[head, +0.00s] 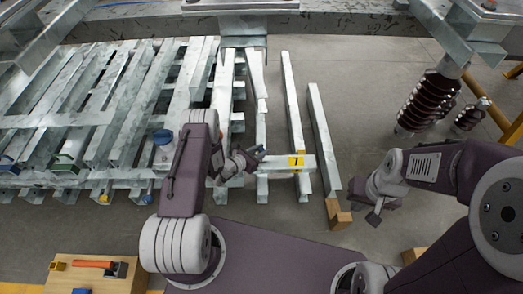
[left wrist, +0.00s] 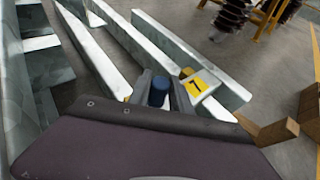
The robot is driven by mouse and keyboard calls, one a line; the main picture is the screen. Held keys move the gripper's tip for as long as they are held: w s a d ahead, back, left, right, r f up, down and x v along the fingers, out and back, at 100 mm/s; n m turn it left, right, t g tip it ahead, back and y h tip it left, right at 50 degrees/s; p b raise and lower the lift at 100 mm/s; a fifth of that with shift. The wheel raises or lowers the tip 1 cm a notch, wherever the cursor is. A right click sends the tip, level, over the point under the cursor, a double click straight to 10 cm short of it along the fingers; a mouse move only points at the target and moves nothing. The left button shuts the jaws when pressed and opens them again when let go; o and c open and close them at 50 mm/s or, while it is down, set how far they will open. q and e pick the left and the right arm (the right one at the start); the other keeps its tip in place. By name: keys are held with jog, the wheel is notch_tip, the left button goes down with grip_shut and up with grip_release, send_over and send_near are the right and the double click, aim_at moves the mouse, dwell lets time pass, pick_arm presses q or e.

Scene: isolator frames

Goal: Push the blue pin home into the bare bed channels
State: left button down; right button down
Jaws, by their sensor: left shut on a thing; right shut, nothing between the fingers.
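My left gripper (head: 256,154) is low over the galvanized steel channels, near a yellow tag marked 7 (head: 296,162). In the left wrist view it is shut on a blue pin (left wrist: 158,91), whose rounded blue end shows between the dark fingers. The pin's far end is hidden there, and I cannot tell whether it touches a channel. Bare channels (head: 292,100) run lengthwise beside the gripper; they also show in the left wrist view (left wrist: 185,50). My right gripper (head: 376,214) is shut and empty, to the right of the channels, over the floor.
Wooden blocks (head: 339,216) stand under the rightmost channel's near end. A wooden table (head: 75,275) with tools is at lower left. Brown ribbed insulators (head: 432,100) stand at right.

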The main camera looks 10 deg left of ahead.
pick_arm(q)
jog(key=shift+f+b, duration=1.05)
jog(key=shift+f, duration=0.4)
jog(key=shift+r, duration=0.1)
jog(key=shift+r+p, duration=1.4)
jog(key=shift+p, duration=0.3)
dwell(0.3)
jog(key=shift+f+b, duration=1.15)
jog(key=shift+f, duration=0.3)
jog(key=c, duration=1.1)
grip_release()
